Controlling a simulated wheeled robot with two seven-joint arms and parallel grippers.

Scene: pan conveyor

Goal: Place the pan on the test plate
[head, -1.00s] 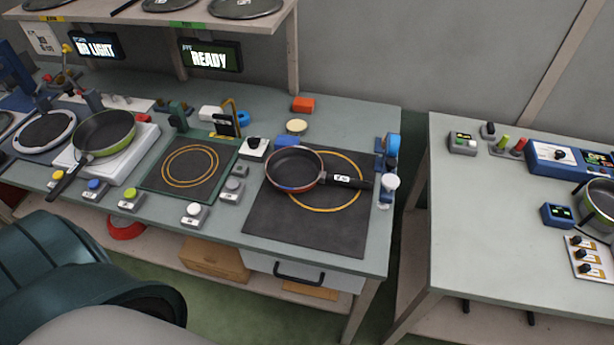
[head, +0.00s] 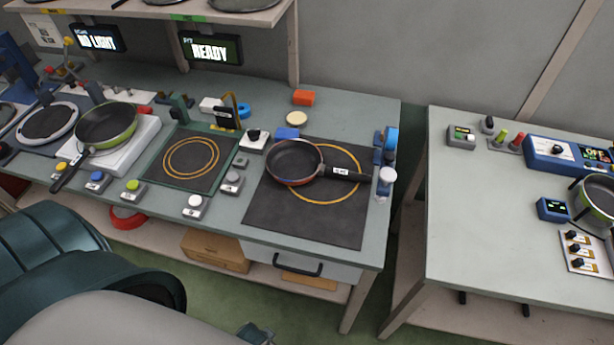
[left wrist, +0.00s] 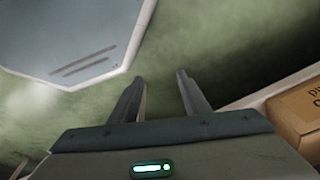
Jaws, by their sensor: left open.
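A dark pan with a reddish-brown side (head: 294,160) sits on a black mat (head: 275,222) with a yellow circle. It lies left of the circle's middle, its labelled black handle pointing right. A green pan (head: 108,124) rests on a white square unit (head: 140,152), handle toward the front left. Between them is a dark square plate (head: 160,172) with orange rings, bare. I cannot tell which surface is the test plate. My left gripper (left wrist: 160,78) is open and empty over the green floor in the left wrist view. My right gripper is not in view.
A blue-and-white device (head: 387,180) stands at the mat's right edge. A gap separates the right table (head: 480,220). A cardboard box (head: 215,250) sits below.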

